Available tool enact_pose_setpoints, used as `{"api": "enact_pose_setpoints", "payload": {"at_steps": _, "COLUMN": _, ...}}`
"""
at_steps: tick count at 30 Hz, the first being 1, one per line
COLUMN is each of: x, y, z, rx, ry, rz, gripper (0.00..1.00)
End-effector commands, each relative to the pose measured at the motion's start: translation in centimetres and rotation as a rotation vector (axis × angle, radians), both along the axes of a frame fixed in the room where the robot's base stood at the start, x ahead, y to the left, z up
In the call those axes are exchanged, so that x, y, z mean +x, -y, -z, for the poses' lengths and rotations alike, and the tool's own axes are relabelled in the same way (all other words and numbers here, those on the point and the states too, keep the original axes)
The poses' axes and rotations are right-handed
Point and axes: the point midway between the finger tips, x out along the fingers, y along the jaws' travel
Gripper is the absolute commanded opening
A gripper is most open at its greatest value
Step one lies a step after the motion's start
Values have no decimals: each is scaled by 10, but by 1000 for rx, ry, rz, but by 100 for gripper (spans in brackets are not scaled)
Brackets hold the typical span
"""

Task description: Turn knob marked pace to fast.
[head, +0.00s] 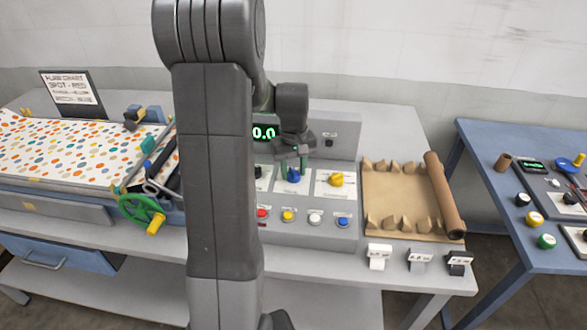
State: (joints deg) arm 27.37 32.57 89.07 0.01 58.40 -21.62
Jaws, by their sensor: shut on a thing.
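The control panel (310,230) stands on the grey bench, with a green digital display (264,132) reading "0.0". Three knobs sit on white label plates: a black one (257,172) partly hidden by my arm, a blue one (294,176) in the middle and a yellow one (336,180) at the right. The plates' words are too small to read, so I cannot tell which is marked pace.
Several coloured push buttons line the panel front, including a red one (262,213). A brown sheet with folded flaps (400,200) and a roll (444,195) lie right. A press with spotted cloth (70,150) and a green handwheel (141,209) stands left. A blue table (500,150) is far right.

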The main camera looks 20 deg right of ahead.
Motion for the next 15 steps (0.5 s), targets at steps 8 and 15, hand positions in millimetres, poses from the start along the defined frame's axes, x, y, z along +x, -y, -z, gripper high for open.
{"api": "enact_pose_setpoints", "payload": {"at_steps": 8, "x": 1, "y": 0, "z": 0, "rx": -1, "ry": 2, "rz": 205, "gripper": 14}}
{"api": "enact_pose_setpoints", "payload": {"at_steps": 15, "x": 1, "y": 0, "z": -1, "rx": -2, "ry": 3, "rz": 434, "gripper": 14}}
